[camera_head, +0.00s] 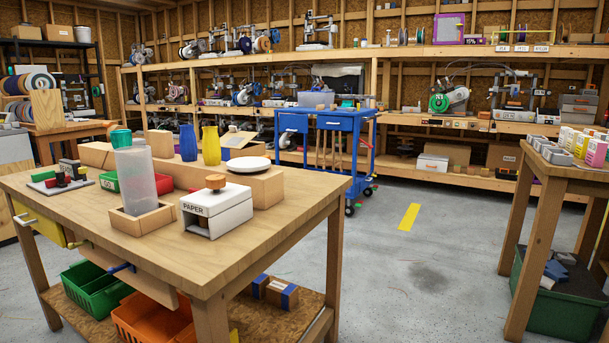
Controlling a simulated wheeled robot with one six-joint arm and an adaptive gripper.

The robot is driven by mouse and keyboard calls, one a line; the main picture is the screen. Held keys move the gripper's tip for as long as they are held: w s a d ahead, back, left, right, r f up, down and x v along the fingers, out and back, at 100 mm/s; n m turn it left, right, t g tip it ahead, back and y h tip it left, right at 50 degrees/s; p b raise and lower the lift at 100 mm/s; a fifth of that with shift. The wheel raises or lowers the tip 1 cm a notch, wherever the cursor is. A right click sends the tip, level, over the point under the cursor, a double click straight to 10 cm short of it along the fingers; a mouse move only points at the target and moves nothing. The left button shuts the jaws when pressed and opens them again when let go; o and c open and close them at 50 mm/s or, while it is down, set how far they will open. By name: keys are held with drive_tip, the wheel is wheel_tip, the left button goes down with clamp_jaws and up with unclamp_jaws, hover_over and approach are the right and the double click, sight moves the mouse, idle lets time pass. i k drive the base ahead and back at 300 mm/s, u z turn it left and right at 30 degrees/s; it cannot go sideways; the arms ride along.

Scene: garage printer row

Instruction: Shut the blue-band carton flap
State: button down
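My gripper is not in view.
The near workbench (305,192) holds a clear bottle (135,175), a white PAPER box (217,212), a yellow vase (210,146) and a blue vase (188,143). A blue cart (325,123) stands behind. Open concrete floor (420,250) lies right, before another table (565,169).

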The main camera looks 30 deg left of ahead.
sight(235, 139)
drive_tip(key=u, duration=0.95)
drive_tip(key=i, duration=1.55)
drive_tip(key=u, duration=0.5)
